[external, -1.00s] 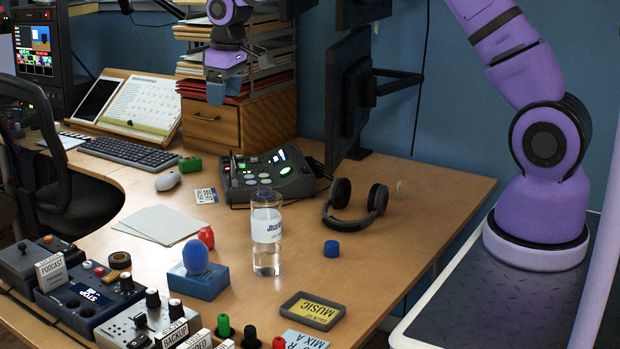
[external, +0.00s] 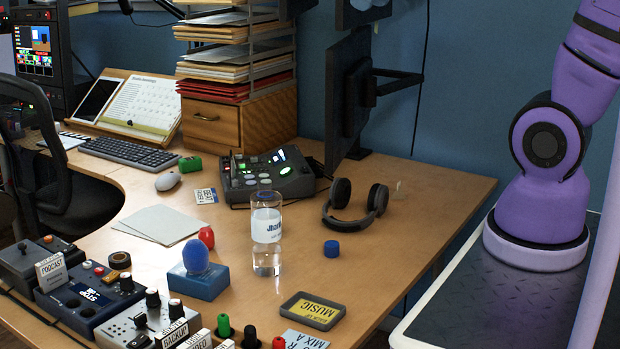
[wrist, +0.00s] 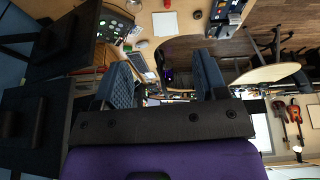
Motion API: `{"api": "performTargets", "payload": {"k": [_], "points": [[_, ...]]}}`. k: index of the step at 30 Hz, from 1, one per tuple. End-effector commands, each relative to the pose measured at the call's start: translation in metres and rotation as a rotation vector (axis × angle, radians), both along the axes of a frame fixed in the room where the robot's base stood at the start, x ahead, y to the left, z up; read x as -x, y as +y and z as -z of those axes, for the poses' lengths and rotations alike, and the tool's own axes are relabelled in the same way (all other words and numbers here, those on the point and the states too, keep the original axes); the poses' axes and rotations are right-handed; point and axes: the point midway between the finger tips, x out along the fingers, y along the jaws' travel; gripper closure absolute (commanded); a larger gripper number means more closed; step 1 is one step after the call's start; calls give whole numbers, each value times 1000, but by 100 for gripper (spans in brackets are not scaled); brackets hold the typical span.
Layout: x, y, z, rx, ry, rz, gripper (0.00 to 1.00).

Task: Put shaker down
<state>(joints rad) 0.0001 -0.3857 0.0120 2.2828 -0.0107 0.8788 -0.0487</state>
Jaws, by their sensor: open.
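In the wrist view my gripper (wrist: 165,78) is open, its two blue fingers wide apart, with nothing seen held between them. The external view does not show it; only my lower arm is there. No object is plainly marked as the shaker. A larger blue egg-shaped piece (external: 195,256) sits on that block. My gripper is apart from all of these.
A clear bottle (external: 267,235) stands mid-desk. Around it are a blue cap (external: 331,249), headphones (external: 355,209), a mixer device (external: 268,176) and a MUSIC case (external: 313,310). Monitors (external: 350,95) rise at the back. The desk's right side has free room.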

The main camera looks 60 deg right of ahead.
Motion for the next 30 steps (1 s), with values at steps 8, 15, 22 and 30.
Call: {"api": "performTargets", "payload": {"k": [8,15,22,30], "points": [[92,-1,9,-23,-68,39,34],[129,-2,21,-36,-94,58,34],[132,-2,23,-38,-96,59,34],[132,-2,23,-38,-96,59,34]]}}
